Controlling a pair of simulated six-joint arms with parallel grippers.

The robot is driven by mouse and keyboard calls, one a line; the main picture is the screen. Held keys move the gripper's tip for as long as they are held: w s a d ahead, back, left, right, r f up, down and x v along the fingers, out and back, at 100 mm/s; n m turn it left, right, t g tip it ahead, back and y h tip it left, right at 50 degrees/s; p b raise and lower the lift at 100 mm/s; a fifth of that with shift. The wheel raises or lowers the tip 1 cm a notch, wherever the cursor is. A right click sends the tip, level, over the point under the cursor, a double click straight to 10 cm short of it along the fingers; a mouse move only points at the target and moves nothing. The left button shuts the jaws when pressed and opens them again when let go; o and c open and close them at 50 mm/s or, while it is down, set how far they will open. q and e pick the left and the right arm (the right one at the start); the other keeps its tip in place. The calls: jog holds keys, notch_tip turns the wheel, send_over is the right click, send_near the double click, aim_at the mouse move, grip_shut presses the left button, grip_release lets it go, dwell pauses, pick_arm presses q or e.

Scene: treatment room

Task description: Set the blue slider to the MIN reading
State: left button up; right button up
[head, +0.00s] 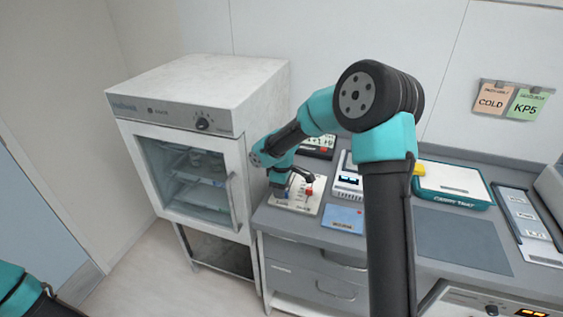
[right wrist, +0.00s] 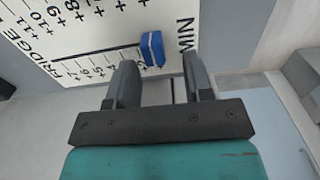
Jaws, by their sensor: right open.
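The blue slider (right wrist: 152,48) stands on a white scale panel (right wrist: 85,35) in the right wrist view, near the end printed MIN, with a small gap between it and that word. My right gripper (right wrist: 160,62) is open, its fingertips over the panel's edge. The slider shows between the tips, closer to the left finger; I cannot tell whether they touch. In the head view my right gripper (head: 295,182) is low over the panel (head: 297,203) at the counter's left end, and the blue slider is not discernible there. My left gripper is out of view.
A red knob (head: 309,191) is beside the right gripper. A white fridge cabinet (head: 190,130) stands close on the left. A display device (head: 347,178), a blue card (head: 343,218) and a tray (head: 455,199) lie to the right on the counter.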

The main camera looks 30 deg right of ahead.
notch_tip(320, 180, up, 16)
dwell(0.5)
jog(key=shift+a+f, duration=0.1)
jog(key=shift+f, duration=0.05)
